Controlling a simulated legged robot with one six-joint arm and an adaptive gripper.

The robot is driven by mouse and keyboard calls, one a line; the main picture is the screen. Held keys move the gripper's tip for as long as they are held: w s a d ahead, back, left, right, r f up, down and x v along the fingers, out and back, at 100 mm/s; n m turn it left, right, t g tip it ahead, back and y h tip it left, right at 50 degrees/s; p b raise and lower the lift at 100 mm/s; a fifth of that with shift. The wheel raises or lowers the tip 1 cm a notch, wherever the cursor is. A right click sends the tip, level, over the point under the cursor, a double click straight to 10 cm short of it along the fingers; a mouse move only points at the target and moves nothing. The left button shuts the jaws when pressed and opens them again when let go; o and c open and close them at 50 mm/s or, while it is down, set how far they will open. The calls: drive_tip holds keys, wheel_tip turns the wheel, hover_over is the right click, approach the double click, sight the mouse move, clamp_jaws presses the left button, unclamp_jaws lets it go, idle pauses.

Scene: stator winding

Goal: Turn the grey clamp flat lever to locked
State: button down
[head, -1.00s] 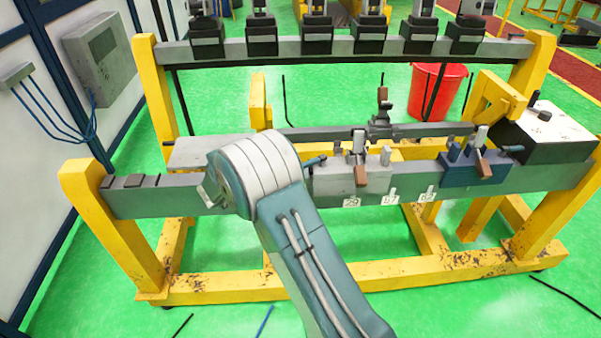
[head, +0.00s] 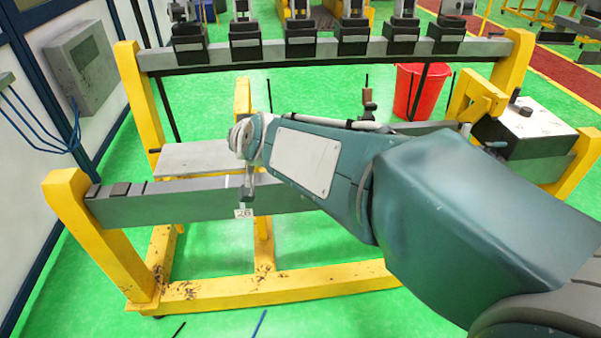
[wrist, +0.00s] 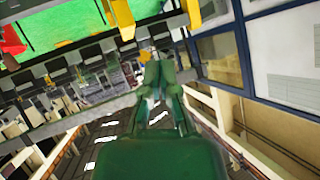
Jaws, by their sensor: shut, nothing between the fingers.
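The grey clamp and its flat lever are hidden behind my arm in the head view, so I cannot tell the lever's position. In the wrist view, my gripper (wrist: 160,70) shows as two green fingers close together, shut and empty. No clamp is recognisable in front of the fingers in the wrist view.
Behind my arm stands a brown-handled lever (head: 369,105). A red bucket (head: 420,90) is farther back. A white-topped box (head: 535,122) is at right. A grey plate (head: 195,157) lies left.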

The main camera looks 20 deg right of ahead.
drive_tip(key=s+d+f+n+g+h, duration=0.1)
drive_tip(key=s+d+f+g, duration=0.1)
drive_tip(key=s+d+f, duration=0.3)
drive_tip(key=s+d+f+n+g+h, duration=0.1)
drive_tip(key=s+d, duration=0.2)
drive_tip(key=s, duration=0.4)
drive_tip(key=w+d+f+n+t+h, duration=0.2)
drive_tip(key=w+d+f+t, duration=0.1)
drive_tip(key=w+d+f, duration=0.65)
drive_tip(key=d+f+t+y, duration=0.4)
drive_tip(key=f+t+y, duration=0.15)
drive_tip(key=f, duration=0.35)
drive_tip(key=w+a, duration=0.3)
drive_tip(key=w, duration=1)
drive_tip(key=shift+w+f, duration=0.15)
drive_tip(key=shift+w, duration=0.15)
drive_tip(key=shift+a, duration=0.1)
